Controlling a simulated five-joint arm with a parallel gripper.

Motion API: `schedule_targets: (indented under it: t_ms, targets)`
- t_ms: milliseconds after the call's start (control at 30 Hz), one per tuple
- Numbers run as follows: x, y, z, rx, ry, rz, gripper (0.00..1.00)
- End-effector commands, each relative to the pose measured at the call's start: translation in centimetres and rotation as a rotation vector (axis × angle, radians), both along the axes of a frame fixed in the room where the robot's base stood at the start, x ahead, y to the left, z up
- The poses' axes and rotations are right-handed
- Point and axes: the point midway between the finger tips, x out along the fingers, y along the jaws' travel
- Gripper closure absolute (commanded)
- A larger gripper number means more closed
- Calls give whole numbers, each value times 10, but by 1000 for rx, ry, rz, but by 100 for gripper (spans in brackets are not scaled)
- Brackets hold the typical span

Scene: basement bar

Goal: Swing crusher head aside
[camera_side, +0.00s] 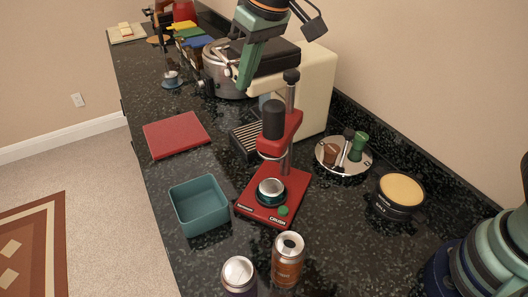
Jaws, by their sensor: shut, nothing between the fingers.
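The crusher stands mid-counter on a red base (258,207), with a small silver cup in a dark green ring (271,191) and a green button on it. A dark upright post rises at the base's back. The red crusher head (278,140) with a black cylinder on top reaches from the post out over the cup, with a gap between them. My gripper (243,84) is at the top of the picture, pointing down, above and left of the head. Its green fingers look shut and empty, and it appears apart from the crusher.
A cream machine (318,85) stands behind the crusher. A teal bin (198,204), red board (177,134), two cans (288,259), a round tray (343,166) with small items and a tan-topped black tub (398,193) surround it. The wall closes the right side.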

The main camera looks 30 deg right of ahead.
Motion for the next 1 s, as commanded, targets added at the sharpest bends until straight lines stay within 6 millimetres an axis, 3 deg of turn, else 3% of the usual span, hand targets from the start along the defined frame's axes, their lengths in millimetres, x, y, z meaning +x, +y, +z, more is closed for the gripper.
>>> schedule_targets:
  t_ms: [67,500,1000]
  targets:
    - [4,1,-14,-3,3,0,100]
    - [-32,-10,-12,4,1,3,100]
    - [-35,-11,-12,3,1,7,100]
